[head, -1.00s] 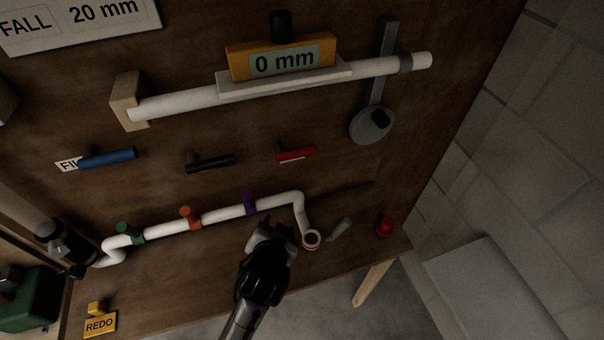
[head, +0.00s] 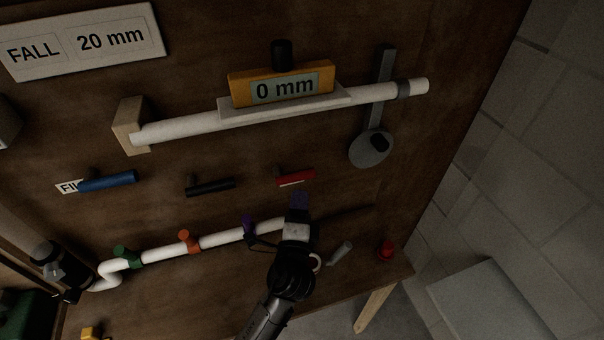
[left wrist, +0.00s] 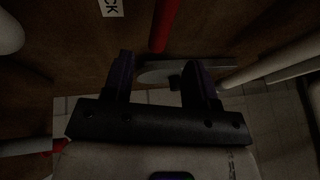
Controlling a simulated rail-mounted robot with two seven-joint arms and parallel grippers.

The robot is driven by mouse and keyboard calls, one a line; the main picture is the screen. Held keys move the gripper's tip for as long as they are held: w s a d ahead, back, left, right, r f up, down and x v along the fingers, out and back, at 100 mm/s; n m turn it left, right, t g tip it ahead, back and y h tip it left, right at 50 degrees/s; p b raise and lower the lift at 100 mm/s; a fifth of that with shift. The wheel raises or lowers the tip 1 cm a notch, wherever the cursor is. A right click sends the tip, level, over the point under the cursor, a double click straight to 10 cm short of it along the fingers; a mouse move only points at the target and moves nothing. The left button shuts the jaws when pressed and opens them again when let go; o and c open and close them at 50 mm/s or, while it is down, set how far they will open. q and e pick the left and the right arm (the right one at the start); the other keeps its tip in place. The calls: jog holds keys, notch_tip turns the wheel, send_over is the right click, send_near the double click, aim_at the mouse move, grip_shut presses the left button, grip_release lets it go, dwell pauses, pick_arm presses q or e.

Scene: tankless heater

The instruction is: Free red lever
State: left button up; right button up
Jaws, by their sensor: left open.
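The red lever (head: 296,178) is a short red bar on the brown board, below the white pipe with the 0 mm gauge. It also shows as a red rod at the top of the left wrist view (left wrist: 164,25). My left gripper (head: 299,199) is just below the red lever in the head view. In the left wrist view, my left gripper (left wrist: 160,66) is open with nothing between its fingers. The red rod appears above the gap between the fingertips. Whether they touch it cannot be told. My right gripper is not in view.
A black lever (head: 211,187) and a blue lever (head: 108,181) sit left of the red one. A white pipe (head: 220,239) with coloured clips runs below, partly hidden by my gripper. A grey round-ended bar (head: 371,149) hangs at right. A red knob (head: 387,249) is lower right.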

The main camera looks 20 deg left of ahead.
aim_at(301, 180)
pick_arm(q)
jog(key=x, duration=0.8)
jog(key=shift+w+a+r, duration=0.1)
jog(key=shift+w, duration=0.05)
grip_shut()
dwell(0.3)
